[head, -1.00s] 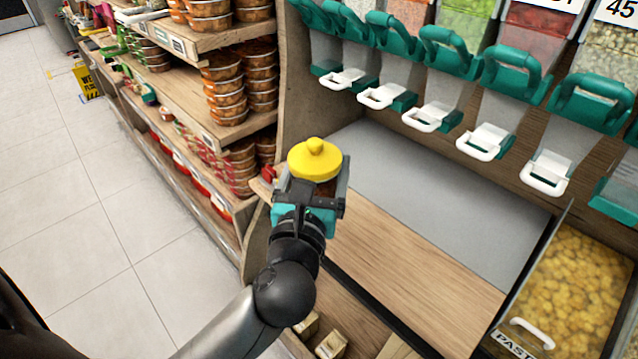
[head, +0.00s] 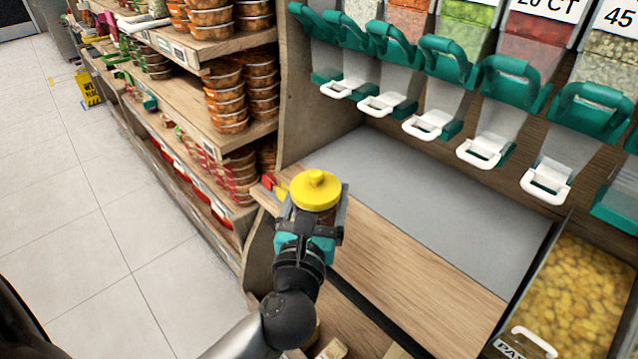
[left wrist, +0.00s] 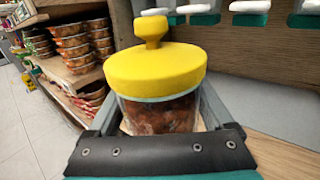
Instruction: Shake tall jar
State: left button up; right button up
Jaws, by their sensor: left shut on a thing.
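The tall jar is clear with brown contents and a yellow knobbed lid (head: 315,190). In the left wrist view the jar body (left wrist: 160,113) shows below the yellow lid (left wrist: 155,68), between the two fingers. My left gripper (head: 313,215) is shut on the jar and holds it about upright, in front of the wooden counter edge. The lower part of the jar is hidden by the gripper. My right gripper is not in view.
A grey and wooden counter (head: 430,190) lies right of the jar, under a row of teal dispensers (head: 440,60). Shelves with stacked food tubs (head: 225,95) stand to the left. A pasta bin (head: 575,300) is at lower right. Open tiled floor (head: 90,230) is at left.

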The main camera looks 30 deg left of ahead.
aim_at(319, 173)
pick_arm(q)
notch_tip(319, 173, up, 5)
jog(key=shift+f, duration=3.35)
jog(key=shift+r, duration=0.1)
